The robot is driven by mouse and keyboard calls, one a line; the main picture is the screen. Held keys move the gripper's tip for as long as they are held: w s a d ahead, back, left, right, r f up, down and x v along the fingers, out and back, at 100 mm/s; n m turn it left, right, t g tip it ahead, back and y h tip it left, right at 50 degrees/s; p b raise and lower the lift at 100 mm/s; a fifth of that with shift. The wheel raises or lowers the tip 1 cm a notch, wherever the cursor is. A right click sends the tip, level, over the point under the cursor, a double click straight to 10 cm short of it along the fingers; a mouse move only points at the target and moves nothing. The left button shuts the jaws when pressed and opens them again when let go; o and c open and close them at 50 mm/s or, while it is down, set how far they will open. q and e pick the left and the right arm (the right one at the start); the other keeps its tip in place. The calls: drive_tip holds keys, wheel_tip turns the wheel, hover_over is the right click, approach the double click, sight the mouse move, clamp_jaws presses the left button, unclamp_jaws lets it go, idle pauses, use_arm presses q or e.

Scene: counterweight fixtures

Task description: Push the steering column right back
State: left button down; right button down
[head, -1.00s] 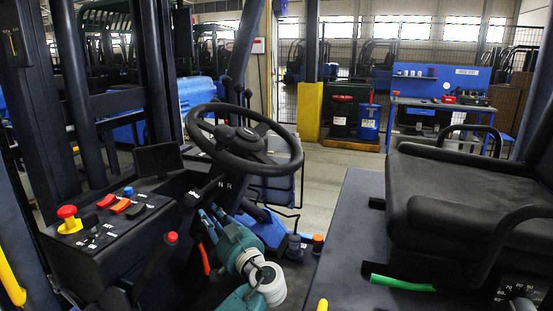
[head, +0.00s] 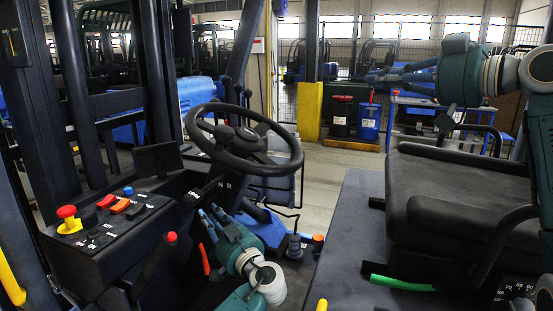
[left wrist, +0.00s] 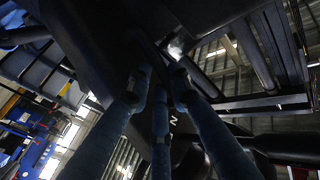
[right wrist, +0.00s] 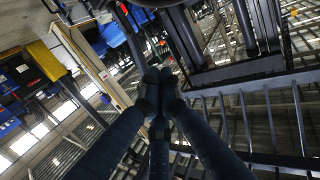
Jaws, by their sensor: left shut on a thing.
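The steering column (head: 205,190) is black with N and R marks, under the black steering wheel (head: 290,147). The column leans up toward the seat. My left gripper (head: 207,213) is under the wheel, at the lower side of the column. In the left wrist view its fingers (left wrist: 157,66) close on a dark part against the column; its exact shape is hidden. My right gripper (head: 372,76) is raised over the seat, far from the column, pointing left. In the right wrist view its fingertips (right wrist: 157,84) meet with nothing visible between them.
A black seat (head: 460,180) with armrests stands at the right. A console (head: 110,230) with a red stop button (head: 67,216) and a red-tipped lever (head: 169,240) lies left of the column. Pedals (head: 300,247) are below the wheel. The grey floor plate (head: 345,220) is clear.

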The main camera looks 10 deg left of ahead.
drive_tip(key=a+f+g, duration=0.1)
drive_tip(key=a+f, duration=0.4)
drive_tip(key=a, duration=0.2)
drive_tip(key=a+f+n+g, duration=0.1)
drive_tip(key=a+f+g, duration=0.1)
drive_tip(key=a+f, duration=0.4)
drive_tip(key=s+a+f+g, duration=0.1)
drive_tip(key=a+f+g, duration=0.1)
drive_tip(key=a+f, duration=0.4)
drive_tip(key=shift+a+f+n, duration=0.15)
drive_tip(key=shift+a+n, duration=0.15)
drive_tip(key=shift+a, duration=1.15)
drive_tip(key=shift+s+d+f, duration=0.4)
drive_tip(key=shift+s+d, duration=0.05)
drive_tip(key=shift+d, duration=0.15)
drive_tip(key=shift+h, duration=0.3)
